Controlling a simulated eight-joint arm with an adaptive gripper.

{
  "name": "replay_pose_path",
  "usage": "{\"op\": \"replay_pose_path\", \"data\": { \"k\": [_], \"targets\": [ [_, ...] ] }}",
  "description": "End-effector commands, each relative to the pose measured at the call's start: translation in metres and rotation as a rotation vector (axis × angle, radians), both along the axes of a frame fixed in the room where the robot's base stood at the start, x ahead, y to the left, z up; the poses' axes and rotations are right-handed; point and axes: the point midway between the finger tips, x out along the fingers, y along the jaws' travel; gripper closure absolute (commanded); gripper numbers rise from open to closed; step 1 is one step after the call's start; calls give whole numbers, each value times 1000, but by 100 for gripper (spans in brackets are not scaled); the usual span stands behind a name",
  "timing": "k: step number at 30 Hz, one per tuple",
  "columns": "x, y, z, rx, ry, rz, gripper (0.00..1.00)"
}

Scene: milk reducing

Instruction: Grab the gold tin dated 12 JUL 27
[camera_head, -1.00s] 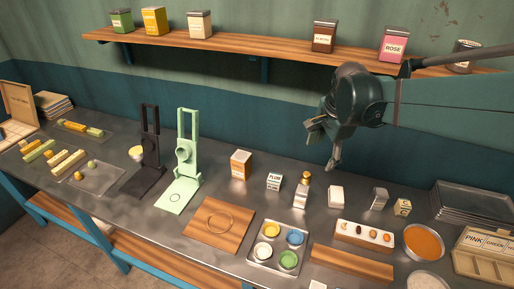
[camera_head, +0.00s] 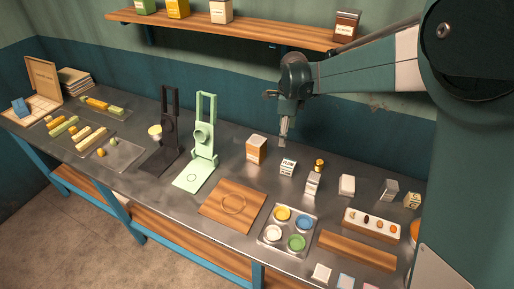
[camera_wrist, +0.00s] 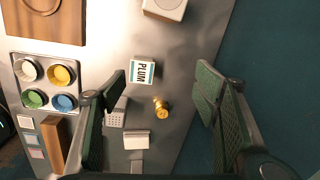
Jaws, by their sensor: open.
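A yellow-gold tin (camera_head: 178,9) with a pale label stands on the wall shelf in the head view, cut by the picture's top edge. Its date is too small to read. A green tin (camera_head: 145,7) stands to its left and a cream tin (camera_head: 221,12) to its right. My gripper (camera_head: 284,138) is well right of and below the yellow tin, in front of the wall above the counter. In the wrist view my gripper (camera_wrist: 161,72) is open, with nothing held between its fingers; the shelf tins are not in that view.
The wooden shelf (camera_head: 240,35) also bears a brown tin (camera_head: 346,27). Black and green stands rise to the left.

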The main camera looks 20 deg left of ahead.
Motion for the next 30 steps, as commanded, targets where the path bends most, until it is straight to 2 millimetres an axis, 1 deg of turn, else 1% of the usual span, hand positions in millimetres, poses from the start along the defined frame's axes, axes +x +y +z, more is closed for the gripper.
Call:
{"op": "replay_pose_path", "data": {
  "k": [1, 6, 12, 15, 18, 21, 24, 30],
  "targets": [
    [1, 13, -5, -2, 8, -18, 39],
    [3, 49, -28, -11, 38, -98, 39],
    [1, 86, -53, -24, 67, -182, 39],
    [0, 100, -64, -31, 78, -217, 39],
    [-2, 112, -73, -36, 86, -244, 39],
    [-3, 119, -80, -40, 90, -263, 39],
    [-4, 123, -83, -43, 93, -274, 39],
    [-4, 124, -84, -44, 95, -278, 39]
  ]
}}
